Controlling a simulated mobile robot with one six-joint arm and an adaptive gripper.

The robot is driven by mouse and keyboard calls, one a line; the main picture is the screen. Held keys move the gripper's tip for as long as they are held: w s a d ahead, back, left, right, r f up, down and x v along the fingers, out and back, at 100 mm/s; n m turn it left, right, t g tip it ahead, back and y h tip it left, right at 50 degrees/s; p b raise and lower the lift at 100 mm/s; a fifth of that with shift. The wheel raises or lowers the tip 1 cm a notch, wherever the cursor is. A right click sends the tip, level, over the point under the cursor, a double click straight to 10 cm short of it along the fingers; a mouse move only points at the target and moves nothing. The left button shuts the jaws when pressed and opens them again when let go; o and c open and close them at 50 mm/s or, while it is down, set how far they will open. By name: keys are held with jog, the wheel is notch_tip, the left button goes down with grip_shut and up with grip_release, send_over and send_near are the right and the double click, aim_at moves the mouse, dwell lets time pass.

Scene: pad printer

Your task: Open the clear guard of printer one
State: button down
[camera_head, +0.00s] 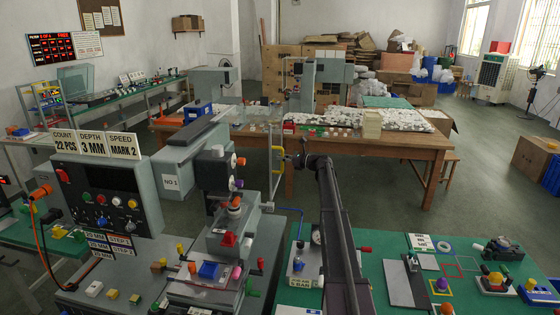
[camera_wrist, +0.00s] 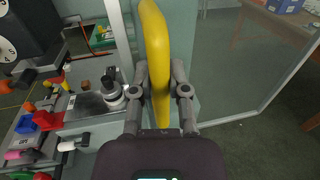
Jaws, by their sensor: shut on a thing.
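Printer one, a grey machine with a "NO 1" plate (camera_head: 171,182), stands left of centre in the head view. Its clear guard is a see-through pane, hard to make out in the head view; in the wrist view the clear guard (camera_wrist: 238,70) fills the upper right, with a grey frame edge. A yellow handle (camera_head: 277,158) is on the guard; the yellow handle (camera_wrist: 157,60) stands upright in the wrist view. My gripper (camera_head: 293,159) reaches the handle from the right. In the wrist view my gripper (camera_wrist: 160,82) is shut on it, one finger on each side.
A control box (camera_head: 105,195) with knobs and signs stands left of the printer. A green workbench (camera_head: 390,295) with tools and blocks lies at the front right. A wooden table (camera_head: 400,146) with white parts stands behind. The floor between them is open.

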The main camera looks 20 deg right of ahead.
jog(key=c, duration=0.6)
grip_release()
jog(key=shift+s, duration=0.1)
jog(key=v, duration=1.2)
jog(key=shift+a, duration=0.1)
